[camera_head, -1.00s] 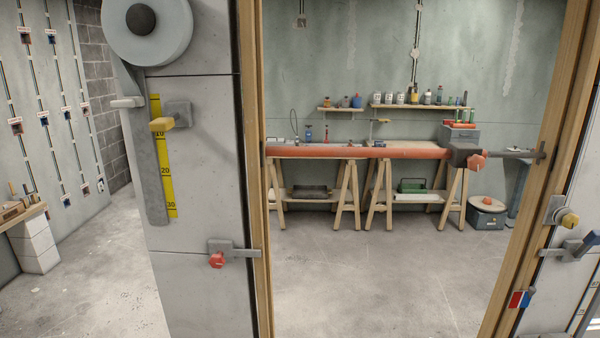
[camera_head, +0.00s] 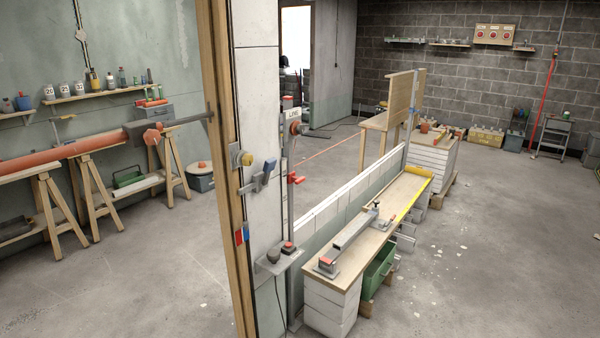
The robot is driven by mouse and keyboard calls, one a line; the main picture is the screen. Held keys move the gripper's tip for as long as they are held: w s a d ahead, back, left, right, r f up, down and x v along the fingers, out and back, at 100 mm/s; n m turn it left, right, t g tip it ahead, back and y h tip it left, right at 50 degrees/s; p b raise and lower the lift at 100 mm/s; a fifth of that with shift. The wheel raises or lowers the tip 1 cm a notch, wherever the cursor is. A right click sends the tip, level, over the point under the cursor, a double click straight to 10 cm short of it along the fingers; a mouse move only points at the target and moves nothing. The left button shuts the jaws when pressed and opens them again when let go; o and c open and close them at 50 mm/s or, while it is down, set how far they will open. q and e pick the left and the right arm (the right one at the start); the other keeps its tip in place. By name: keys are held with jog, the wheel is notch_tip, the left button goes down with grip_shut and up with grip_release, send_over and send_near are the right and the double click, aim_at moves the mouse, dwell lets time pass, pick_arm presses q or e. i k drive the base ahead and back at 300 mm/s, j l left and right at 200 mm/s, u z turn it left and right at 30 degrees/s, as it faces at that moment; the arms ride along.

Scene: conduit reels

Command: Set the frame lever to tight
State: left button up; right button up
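A wooden frame post (camera_head: 222,150) stands upright left of centre in the head view, against a light grey wall end. A small red, white and blue plate (camera_head: 242,234) is fixed lower on the post. I cannot read any marking for tight, nor tell for sure which fitting is the frame lever. Neither of my grippers is in view.
Right of the wall end are red-handled fittings (camera_head: 296,179), a grey bracket shelf (camera_head: 280,260) and a long low workbench (camera_head: 345,245). Open floor (camera_head: 480,260) lies right.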

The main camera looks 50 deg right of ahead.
aim_at(269, 164)
jog(key=z, duration=1.3)
